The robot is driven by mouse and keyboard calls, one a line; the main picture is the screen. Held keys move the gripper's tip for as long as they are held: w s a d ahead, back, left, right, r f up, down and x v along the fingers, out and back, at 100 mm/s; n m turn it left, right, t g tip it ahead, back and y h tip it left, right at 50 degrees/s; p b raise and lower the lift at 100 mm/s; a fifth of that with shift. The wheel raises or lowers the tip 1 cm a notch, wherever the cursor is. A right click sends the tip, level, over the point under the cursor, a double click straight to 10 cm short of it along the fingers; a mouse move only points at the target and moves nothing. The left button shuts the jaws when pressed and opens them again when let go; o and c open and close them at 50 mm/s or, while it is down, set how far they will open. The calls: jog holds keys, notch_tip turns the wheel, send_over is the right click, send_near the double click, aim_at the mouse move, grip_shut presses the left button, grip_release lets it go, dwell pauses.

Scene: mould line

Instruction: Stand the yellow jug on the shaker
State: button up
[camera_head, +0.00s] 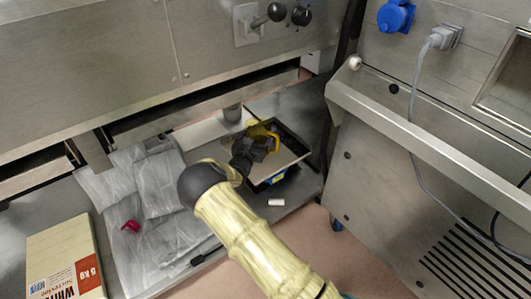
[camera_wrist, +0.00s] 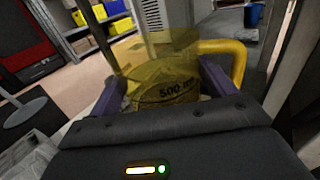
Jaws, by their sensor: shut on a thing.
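The yellow jug (camera_head: 267,129) is translucent and partly hidden behind my gripper in the head view. In the wrist view the jug (camera_wrist: 165,75) stands between my two fingers, with a "500" mark on its wall and its handle to the right. My gripper (camera_head: 246,150) is shut on it; the fingers also show in the wrist view (camera_wrist: 163,88). What I take as the shaker (camera_head: 288,160) is a flat pale plate with a dark rim, under and beside the jug. I cannot tell whether the jug touches it.
Grey plastic sheeting (camera_head: 155,185) covers the bench to the left, with a small red thing (camera_head: 131,226) on it. A white cylinder (camera_head: 276,202) lies in front of the shaker. A box (camera_head: 65,260) is at lower left. Steel cabinets (camera_head: 430,190) stand right; a post (camera_head: 232,113) hangs behind.

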jog(key=shift+r, duration=0.15)
notch_tip(320, 180, down, 6)
jog(key=b, duration=0.3)
jog(key=shift+b, duration=0.4)
jog(key=shift+f, duration=0.2)
jog(key=shift+f+b, duration=1.2)
jog(key=shift+f, duration=0.6)
jog(key=shift+f, duration=0.15)
jog(key=o, duration=1.2)
jog(key=shift+c, duration=0.2)
